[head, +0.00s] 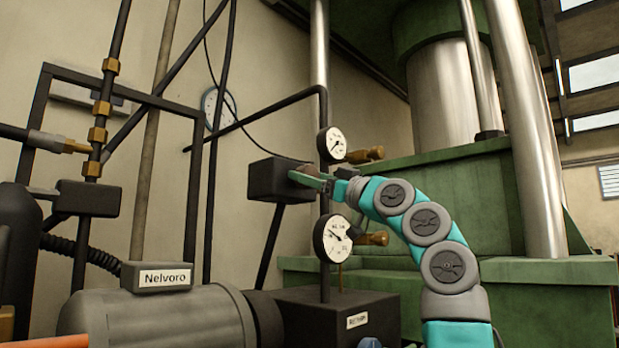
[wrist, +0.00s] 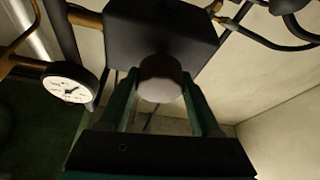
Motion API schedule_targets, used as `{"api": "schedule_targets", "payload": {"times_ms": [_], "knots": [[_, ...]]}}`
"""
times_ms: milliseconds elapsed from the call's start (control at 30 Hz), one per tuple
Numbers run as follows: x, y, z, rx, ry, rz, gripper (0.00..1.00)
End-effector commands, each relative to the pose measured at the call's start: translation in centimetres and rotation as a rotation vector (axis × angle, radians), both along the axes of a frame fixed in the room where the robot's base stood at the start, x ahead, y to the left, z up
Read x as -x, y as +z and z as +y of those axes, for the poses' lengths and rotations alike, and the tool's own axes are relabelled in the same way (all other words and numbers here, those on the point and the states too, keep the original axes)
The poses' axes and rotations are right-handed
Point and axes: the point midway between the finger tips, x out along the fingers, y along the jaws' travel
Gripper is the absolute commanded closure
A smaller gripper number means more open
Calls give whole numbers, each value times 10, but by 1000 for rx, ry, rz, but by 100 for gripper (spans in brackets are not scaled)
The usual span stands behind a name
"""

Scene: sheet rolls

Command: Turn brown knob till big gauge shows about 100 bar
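The brown knob (head: 300,168) is on the front of a black valve block (head: 276,181) in the head view, partly hidden by my gripper (head: 308,179). In the wrist view the knob (wrist: 160,78) lies between the two fingers of my gripper (wrist: 160,88), below the block (wrist: 160,32). The fingers are spread about the knob's width, one on each side; I cannot tell whether they press on it. The larger-looking dial, the lower round gauge (head: 333,239), has a white face and dark needle; its reading is too small to make out.
A smaller gauge (head: 332,143) sits above, with a brass fitting (head: 367,155) beside it. A motor (head: 165,318) stands at lower left, a green press (head: 440,200) behind my arm. Dark pipes run close around the block.

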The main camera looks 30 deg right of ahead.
Motion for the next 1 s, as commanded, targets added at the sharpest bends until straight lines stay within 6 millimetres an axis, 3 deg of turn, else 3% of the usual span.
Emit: {"api": "schedule_targets", "payload": {"times_ms": [33, 467, 1000], "knots": [[0, 0, 0, 0, 0, 0, 44], [0, 0, 0, 0, -1, 0, 91], [1, -1, 1, -103, 1, 36, 91]]}}
